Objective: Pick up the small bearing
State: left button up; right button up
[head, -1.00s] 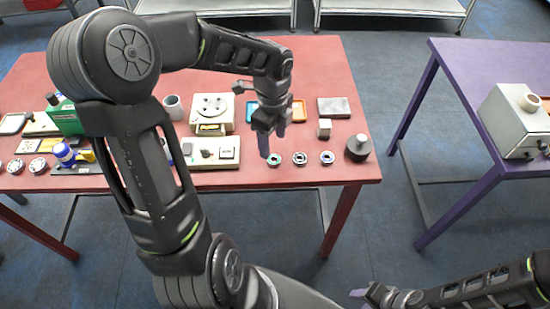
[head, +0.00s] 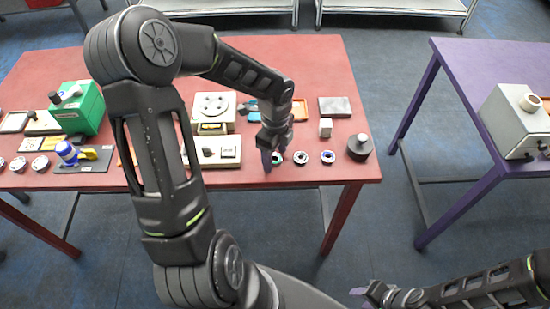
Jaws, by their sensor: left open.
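Three small ring-shaped bearings lie in a row near the red table's front edge. The left one (head: 279,158) has a greenish centre and is partly hidden by my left gripper, the middle one (head: 300,157) is dark-centred, and the right one (head: 328,157) is bluish. I cannot tell which is meant by the small bearing. My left gripper (head: 269,160) is open and points down, with its fingers at the left bearing; whether they touch it is unclear. My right gripper (head: 368,294) is low at the bottom, away from the table; its finger gap is unclear.
A green machine (head: 82,108) stands further left. A purple table (head: 480,70) is at right.

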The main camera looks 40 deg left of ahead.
pick_arm(q)
jog(key=shift+c, duration=0.3)
grip_shut()
dwell(0.7)
